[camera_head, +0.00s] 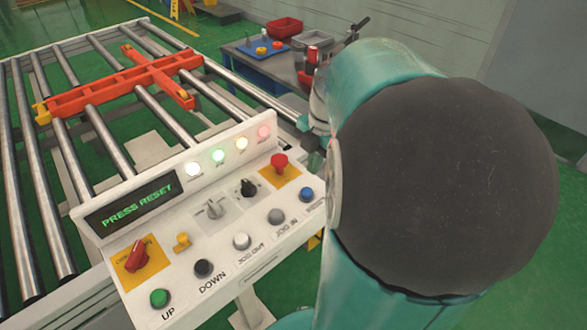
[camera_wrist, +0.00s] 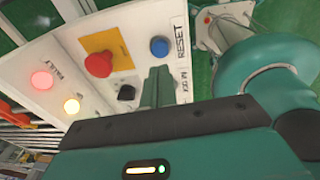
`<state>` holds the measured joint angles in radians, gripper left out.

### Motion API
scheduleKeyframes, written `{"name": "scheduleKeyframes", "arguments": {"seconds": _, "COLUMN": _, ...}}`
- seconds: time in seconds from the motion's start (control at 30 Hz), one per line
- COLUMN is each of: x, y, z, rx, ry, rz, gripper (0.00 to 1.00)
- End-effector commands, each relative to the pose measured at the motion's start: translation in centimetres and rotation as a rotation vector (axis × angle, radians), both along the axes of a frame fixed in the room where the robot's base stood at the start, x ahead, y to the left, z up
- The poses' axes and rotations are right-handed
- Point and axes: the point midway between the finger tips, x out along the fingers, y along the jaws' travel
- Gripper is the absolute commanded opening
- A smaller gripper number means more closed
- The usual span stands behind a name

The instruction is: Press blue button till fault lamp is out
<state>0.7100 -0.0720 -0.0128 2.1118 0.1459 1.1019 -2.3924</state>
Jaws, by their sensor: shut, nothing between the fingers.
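The blue button (camera_head: 306,194) sits at the right end of the control panel, and in the wrist view the blue button (camera_wrist: 159,47) is beside the word RESET. The fault lamp (camera_wrist: 42,80) glows red in the wrist view; in the head view the red lamp (camera_head: 264,132) is lit at the right of the lamp row. My gripper (camera_wrist: 158,73) is shut and empty, its fingertips just below the blue button in the picture. I cannot tell whether they touch it.
The panel display (camera_head: 134,200) reads PRESS RESET. A red mushroom button (camera_head: 279,163) on a yellow plate and a black knob (camera_head: 248,187) stand near the blue button. A roller conveyor (camera_head: 60,150) with an orange frame (camera_head: 120,88) lies behind; a table with bins stands farther back.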

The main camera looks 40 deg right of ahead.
Motion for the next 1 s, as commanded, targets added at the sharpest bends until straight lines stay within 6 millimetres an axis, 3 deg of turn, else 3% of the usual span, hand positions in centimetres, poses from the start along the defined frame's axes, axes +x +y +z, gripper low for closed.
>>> {"name": "scheduleKeyframes", "arguments": {"seconds": 0.2, "x": 0.3, "y": 0.4, "z": -4.3, "rx": 0.002, "ry": 0.003, "rz": 0.000, "gripper": 0.00}}
{"name": "scheduleKeyframes", "arguments": {"seconds": 0.33, "x": 0.5, "y": 0.6, "z": -5.9, "rx": 0.002, "ry": 0.003, "rz": -0.001, "gripper": 0.00}}
{"name": "scheduleKeyframes", "arguments": {"seconds": 0.8, "x": 0.6, "y": 0.6, "z": -6.8, "rx": 0.000, "ry": 0.000, "rz": 0.000, "gripper": 0.00}}
{"name": "scheduleKeyframes", "arguments": {"seconds": 1.0, "x": 0.6, "y": 0.7, "z": -8.7, "rx": 0.001, "ry": 0.002, "rz": 0.000, "gripper": 0.00}}
